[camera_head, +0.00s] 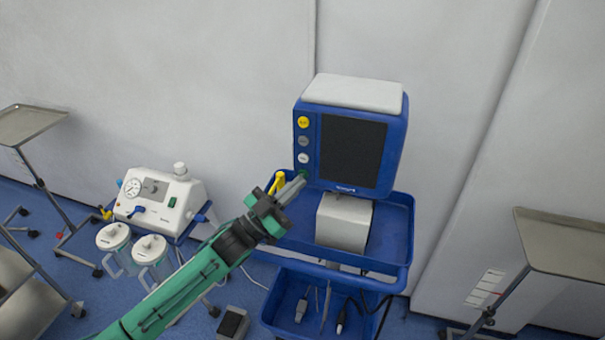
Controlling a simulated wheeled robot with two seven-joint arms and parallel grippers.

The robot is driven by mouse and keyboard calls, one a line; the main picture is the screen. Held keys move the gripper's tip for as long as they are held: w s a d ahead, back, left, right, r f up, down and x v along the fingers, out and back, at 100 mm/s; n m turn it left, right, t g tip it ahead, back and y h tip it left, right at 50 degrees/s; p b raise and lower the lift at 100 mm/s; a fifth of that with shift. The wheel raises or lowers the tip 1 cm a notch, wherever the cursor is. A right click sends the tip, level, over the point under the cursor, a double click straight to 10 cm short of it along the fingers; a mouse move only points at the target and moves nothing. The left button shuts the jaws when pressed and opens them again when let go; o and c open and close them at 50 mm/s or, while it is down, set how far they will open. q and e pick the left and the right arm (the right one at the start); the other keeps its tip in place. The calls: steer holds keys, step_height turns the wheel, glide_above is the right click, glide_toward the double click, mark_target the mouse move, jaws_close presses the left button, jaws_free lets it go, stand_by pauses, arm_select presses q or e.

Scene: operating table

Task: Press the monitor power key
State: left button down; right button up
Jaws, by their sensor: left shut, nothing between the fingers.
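The monitor (397,140) is a blue unit with a white top and a dark, blank screen. It stands on a grey block on a blue cart. A column of round keys runs down its left side: a yellow one (303,122) at the top, then a grey one (303,141), a white one (303,158) and a green one (303,171) at the bottom. My left gripper (302,177) is shut and empty. Its fingertips are at the lower left of the monitor, right by the green key and partly covering it. I cannot tell whether they touch. My right gripper is not in view.
The blue cart (402,240) has a raised rim and a lower bin with cables. A white suction unit (160,205) with jars stands at left. Metal tray stands are at far left (30,125) and right (565,243). The wall is close behind.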

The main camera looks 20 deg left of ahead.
arm_select(q)
steer(key=s+p, duration=0.1)
steer(key=s, duration=0.5)
steer(key=shift+p, duration=0.35)
steer(key=shift+a+f, duration=0.1)
steer(key=shift+f, duration=0.05)
